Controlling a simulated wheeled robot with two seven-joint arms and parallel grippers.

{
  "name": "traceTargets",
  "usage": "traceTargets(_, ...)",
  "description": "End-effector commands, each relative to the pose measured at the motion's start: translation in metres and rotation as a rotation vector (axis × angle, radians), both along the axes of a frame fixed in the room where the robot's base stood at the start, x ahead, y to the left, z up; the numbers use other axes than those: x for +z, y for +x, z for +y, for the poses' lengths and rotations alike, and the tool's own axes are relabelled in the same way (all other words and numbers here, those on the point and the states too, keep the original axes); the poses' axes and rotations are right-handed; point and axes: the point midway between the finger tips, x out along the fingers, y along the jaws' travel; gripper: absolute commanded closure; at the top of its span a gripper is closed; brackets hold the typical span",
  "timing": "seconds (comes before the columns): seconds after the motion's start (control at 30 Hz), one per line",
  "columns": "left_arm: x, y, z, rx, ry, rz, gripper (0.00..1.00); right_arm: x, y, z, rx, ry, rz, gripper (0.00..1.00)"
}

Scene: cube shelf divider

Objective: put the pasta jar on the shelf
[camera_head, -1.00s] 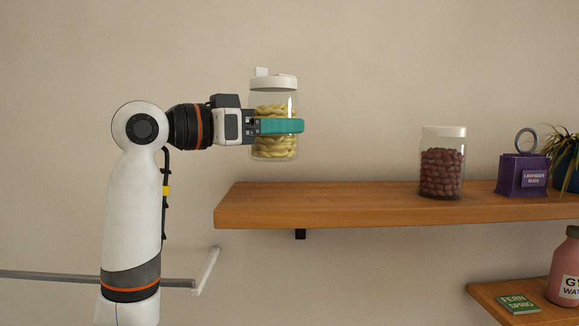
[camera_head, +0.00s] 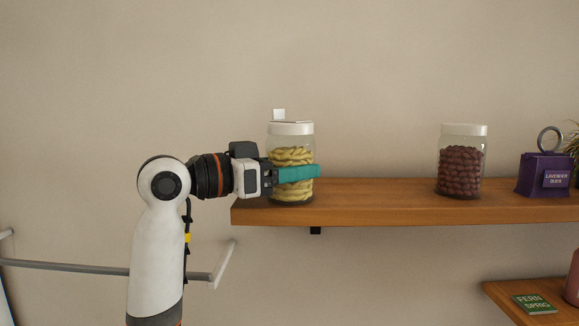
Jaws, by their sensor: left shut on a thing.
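The pasta jar (camera_head: 291,147) is clear with a white lid and yellow pasta inside. It is upright at the left end of the upper wooden shelf (camera_head: 400,209), its base at the level of the shelf top. I cannot tell for sure whether the base touches the wood. My left gripper (camera_head: 298,173), with teal fingers, is shut around the lower half of the jar from the left. My right gripper is not in view.
A jar of dark red beans (camera_head: 460,168) stands further right on the shelf, with a purple lavender box (camera_head: 543,175) beyond it. The shelf between the two jars is clear. A lower shelf (camera_head: 500,293) holds a green card (camera_head: 534,304). A grey rail (camera_head: 70,267) is at lower left.

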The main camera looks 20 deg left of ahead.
Motion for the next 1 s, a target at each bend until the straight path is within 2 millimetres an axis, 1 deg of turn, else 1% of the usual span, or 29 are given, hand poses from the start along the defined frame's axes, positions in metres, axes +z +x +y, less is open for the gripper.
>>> traceTargets(0.03,-0.002,0.000,0.000,0.000,0.001,0.001,0.28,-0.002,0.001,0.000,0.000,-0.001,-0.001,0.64)
traceTargets(0.1,-0.001,0.000,0.000,0.000,0.001,0.001,0.17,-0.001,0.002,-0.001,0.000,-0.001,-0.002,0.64)
traceTargets(0.17,-0.001,0.000,0.000,0.000,0.001,0.001,0.08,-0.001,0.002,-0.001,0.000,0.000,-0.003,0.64)
traceTargets(0.47,0.001,0.000,0.000,0.000,0.000,0.000,0.08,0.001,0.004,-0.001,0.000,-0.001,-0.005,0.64)
traceTargets(0.57,-0.001,-0.005,0.006,0.002,0.001,-0.002,0.08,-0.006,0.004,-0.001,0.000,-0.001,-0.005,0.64)
traceTargets(0.67,-0.003,-0.016,0.017,0.005,0.003,-0.004,0.08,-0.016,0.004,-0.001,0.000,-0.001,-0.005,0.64)
traceTargets(0.8,-0.004,-0.039,0.039,0.006,0.002,-0.005,0.08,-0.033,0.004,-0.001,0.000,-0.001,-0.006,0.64)
traceTargets(1.0,-0.003,-0.068,0.067,0.005,0.001,-0.003,0.08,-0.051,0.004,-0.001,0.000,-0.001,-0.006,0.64)
